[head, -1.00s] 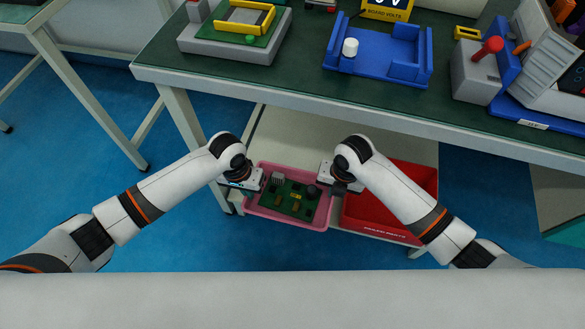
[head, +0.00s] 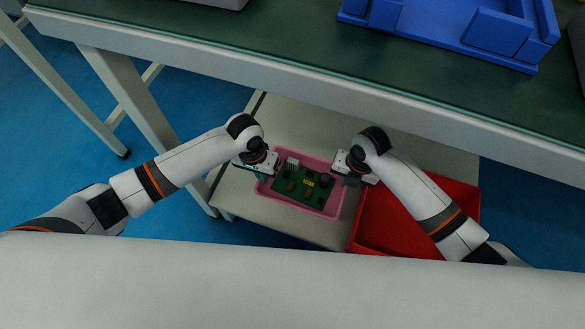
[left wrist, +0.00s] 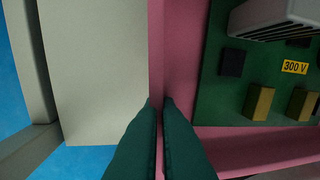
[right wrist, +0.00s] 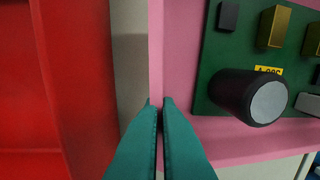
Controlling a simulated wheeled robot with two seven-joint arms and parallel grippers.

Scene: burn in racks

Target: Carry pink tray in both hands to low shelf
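The pink tray (head: 325,212) is over the low shelf (head: 240,199) under the bench, just left of a red bin. A green circuit board (head: 286,186) lies in it. My left gripper (head: 272,168) is at the tray's left side. In the left wrist view its fingers (left wrist: 162,104) are closed on the pink wall. My right gripper (head: 345,176) is at the right side, and its fingers (right wrist: 161,103) are closed on that wall in the right wrist view. I cannot tell whether the tray's underside touches the shelf.
A red bin (head: 470,203) stands on the shelf right of the tray, partly behind my right arm. The bench (head: 230,45) overhangs the shelf, with a blue fixture (head: 495,35) on top. Bare shelf shows left of and behind the tray.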

